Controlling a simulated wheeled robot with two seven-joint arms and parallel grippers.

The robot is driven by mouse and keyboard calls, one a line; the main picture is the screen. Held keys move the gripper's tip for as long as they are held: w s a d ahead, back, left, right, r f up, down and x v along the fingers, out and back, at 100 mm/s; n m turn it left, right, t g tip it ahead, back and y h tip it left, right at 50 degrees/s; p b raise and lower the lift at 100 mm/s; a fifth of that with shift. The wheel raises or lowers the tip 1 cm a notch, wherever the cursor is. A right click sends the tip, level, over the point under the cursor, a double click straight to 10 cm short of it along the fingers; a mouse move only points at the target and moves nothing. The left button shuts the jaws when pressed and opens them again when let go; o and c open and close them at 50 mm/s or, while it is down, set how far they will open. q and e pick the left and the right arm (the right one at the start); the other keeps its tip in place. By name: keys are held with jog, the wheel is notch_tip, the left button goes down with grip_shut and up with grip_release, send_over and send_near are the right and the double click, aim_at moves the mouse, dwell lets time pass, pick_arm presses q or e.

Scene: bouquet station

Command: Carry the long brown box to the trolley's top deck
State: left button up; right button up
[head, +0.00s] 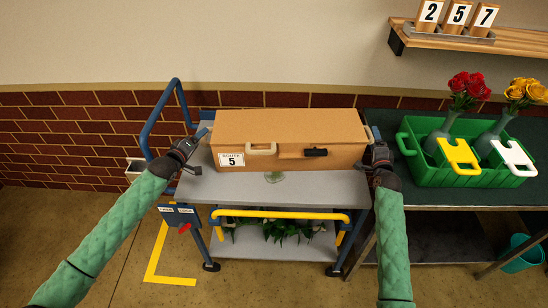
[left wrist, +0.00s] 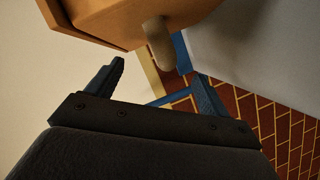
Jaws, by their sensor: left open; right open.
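The long brown box (head: 290,133) sits on the grey top deck (head: 330,188) of the blue trolley, its long side facing me. It has a cream handle, a black latch and a "ROUTE 5" label (head: 231,160) on the front. My left gripper (head: 197,152) is open at the box's left end. In the left wrist view, the box (left wrist: 125,18) and a pale rounded grip (left wrist: 158,44) on it show above the spread, empty fingers (left wrist: 155,88). My right gripper (head: 374,145) is open at the box's right end; its fingertips are partly hidden.
A dark green table (head: 450,217) stands at the right with a green crate (head: 440,172) holding vases of red and yellow roses. The trolley's lower shelf (head: 262,243) carries leafy greenery. A wall shelf (head: 470,43) has number blocks 2, 5, 7. Yellow tape (head: 165,279) marks the floor.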

jog(key=s, duration=0.3)
jog(key=shift+d+f, duration=0.1)
jog(key=shift+d, duration=0.05)
jog(key=shift+r, duration=0.2)
dwell(0.3)
